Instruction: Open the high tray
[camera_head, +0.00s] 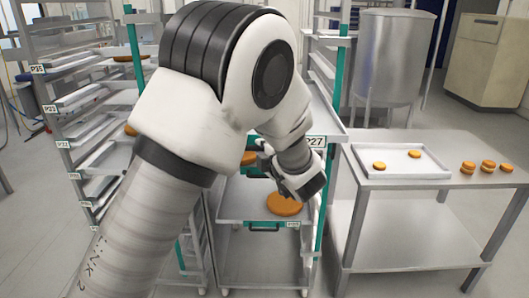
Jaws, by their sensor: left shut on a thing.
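My left arm crosses the middle of the head view, and its gripper (262,158) is at the front of the middle rack. It is shut at the front edge of the high tray (333,122), beside the label P27. The tray's handle and the exact grip are hidden by my wrist and fingers. The lower tray (240,204) below shows its bare surface, with an orange round (285,203) on it and a dark handle (263,229) at its front. Another orange round (249,158) shows just left of my fingers. My right gripper is out of view.
A rack with several labelled trays (90,100) stands at left. A metal table (430,180) at right carries a tray (400,171) with two small rounds, and several stacked rounds (487,167). A steel vat (392,55) stands behind. Floor shows between rack and table.

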